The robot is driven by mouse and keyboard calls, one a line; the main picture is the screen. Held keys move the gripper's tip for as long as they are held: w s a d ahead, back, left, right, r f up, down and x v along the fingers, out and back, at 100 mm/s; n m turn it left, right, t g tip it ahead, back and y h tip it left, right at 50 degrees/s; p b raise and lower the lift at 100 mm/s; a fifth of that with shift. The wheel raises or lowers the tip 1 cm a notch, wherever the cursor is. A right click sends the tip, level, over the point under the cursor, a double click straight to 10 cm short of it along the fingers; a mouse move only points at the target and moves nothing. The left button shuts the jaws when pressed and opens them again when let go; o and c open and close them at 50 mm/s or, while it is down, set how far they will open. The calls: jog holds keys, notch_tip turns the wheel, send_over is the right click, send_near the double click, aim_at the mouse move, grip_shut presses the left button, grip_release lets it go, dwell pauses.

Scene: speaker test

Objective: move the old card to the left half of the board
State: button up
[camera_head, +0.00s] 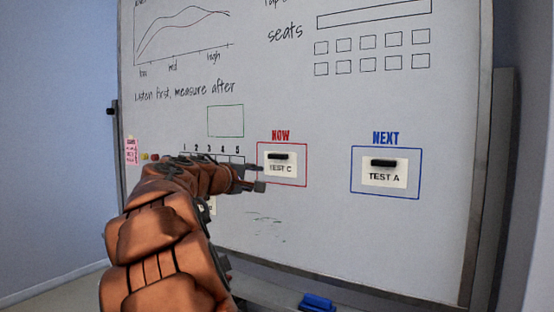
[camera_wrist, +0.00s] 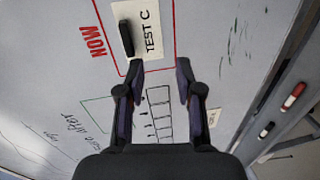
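The TEST C card (camera_head: 281,171) is white with a black holder on its upper part. It sits inside the red NOW box (camera_head: 306,179) on the whiteboard (camera_head: 320,228). The TEST A card (camera_head: 384,178) sits in the blue NEXT box (camera_head: 418,188) to its right. Another white card (camera_head: 212,206) shows partly behind my arm. No card is marked old. My gripper (camera_head: 257,178) is at the left edge of the NOW box. In the wrist view my gripper (camera_wrist: 159,66) is open and empty, with the TEST C card (camera_wrist: 153,30) just beyond its fingertips.
A numbered row of cells (camera_wrist: 160,110) lies left of the NOW box, partly behind my arm. An empty green outline (camera_head: 225,121) is above it. A pink note (camera_head: 131,151) is at the left edge. A blue object (camera_head: 317,302) and markers (camera_wrist: 293,97) are along the bottom.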

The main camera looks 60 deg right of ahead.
jog(key=h, duration=0.2)
send_near(275, 157)
jog(key=shift+n, duration=0.3)
jog(key=shift+w+d+r+p, duration=0.1)
jog(key=shift+d+p, duration=0.55)
jog(key=shift+d, duration=1.6)
jog(key=shift+d+r+p, duration=0.15)
jog(key=shift+d+p, duration=0.5)
jog(key=shift+d, duration=1.65)
jog(key=shift+r, duration=0.1)
grip_shut()
